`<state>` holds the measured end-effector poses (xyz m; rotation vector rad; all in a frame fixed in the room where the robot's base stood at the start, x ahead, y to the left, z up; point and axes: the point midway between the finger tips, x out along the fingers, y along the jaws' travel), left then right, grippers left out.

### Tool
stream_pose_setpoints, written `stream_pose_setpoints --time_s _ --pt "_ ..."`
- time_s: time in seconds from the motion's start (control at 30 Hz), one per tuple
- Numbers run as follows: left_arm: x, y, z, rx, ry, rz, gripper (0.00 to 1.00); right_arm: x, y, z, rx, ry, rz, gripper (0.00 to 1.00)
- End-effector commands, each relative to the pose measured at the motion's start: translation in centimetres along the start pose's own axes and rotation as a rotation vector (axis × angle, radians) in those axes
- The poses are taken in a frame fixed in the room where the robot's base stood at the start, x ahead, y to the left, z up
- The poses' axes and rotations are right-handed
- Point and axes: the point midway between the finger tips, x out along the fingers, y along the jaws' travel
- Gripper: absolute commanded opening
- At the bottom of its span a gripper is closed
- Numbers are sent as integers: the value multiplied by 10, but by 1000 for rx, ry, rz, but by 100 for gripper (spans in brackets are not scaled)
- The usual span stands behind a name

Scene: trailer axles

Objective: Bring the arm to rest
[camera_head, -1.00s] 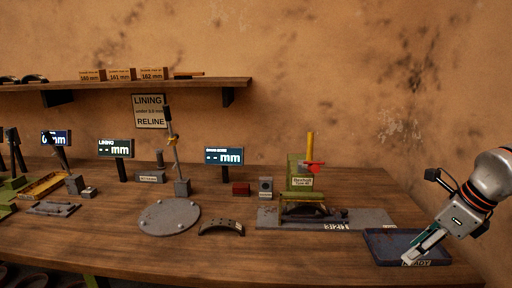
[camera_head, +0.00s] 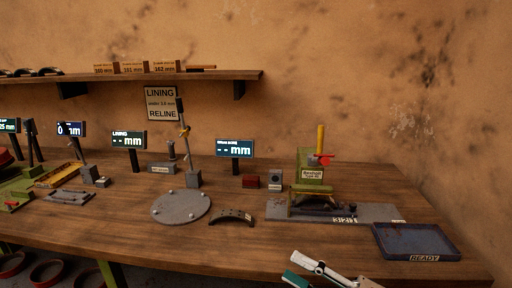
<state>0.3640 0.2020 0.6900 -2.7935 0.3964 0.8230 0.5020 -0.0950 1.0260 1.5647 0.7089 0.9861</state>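My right gripper (camera_head: 289,265) is low at the bottom edge of the head view, in front of the bench's front edge. Its pale finger and its teal-padded finger stand apart with nothing visible between them. Most of its arm is cut off by the picture's edge. My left gripper is not in view.
The wooden bench (camera_head: 130,218) holds a blue READY tray (camera_head: 378,243) at right, a grey round plate (camera_head: 181,207), a curved dark shoe (camera_head: 233,217) and a green press (camera_head: 310,172). Small displays stand behind. Bare wood lies along the front.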

Motion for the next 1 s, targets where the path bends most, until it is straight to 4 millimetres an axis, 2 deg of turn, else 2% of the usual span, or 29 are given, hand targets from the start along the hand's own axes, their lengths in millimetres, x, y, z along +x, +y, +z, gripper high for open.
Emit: stream_pose_setpoints --time_s 0.03,0.17,0.27,0.4,0.5,0.6,0.77,1.0 --pt "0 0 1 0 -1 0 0 -7 -15 7 123 -101 31 35" --pt "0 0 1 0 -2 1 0 -42 -63 32 434 -383 79 35" --pt "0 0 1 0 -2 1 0 -82 -117 38 676 -606 87 35" --pt "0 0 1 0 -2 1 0 -141 -191 23 961 -870 69 35" --pt "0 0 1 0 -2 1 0 -177 -235 0 1124 -1019 46 35" --pt "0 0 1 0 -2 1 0 -204 -266 -24 1246 -1128 25 35" --pt "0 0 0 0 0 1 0 -228 -291 -49 1351 -1222 4 35" --pt "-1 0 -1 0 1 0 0 -232 -296 -54 1371 -1239 -1 35"
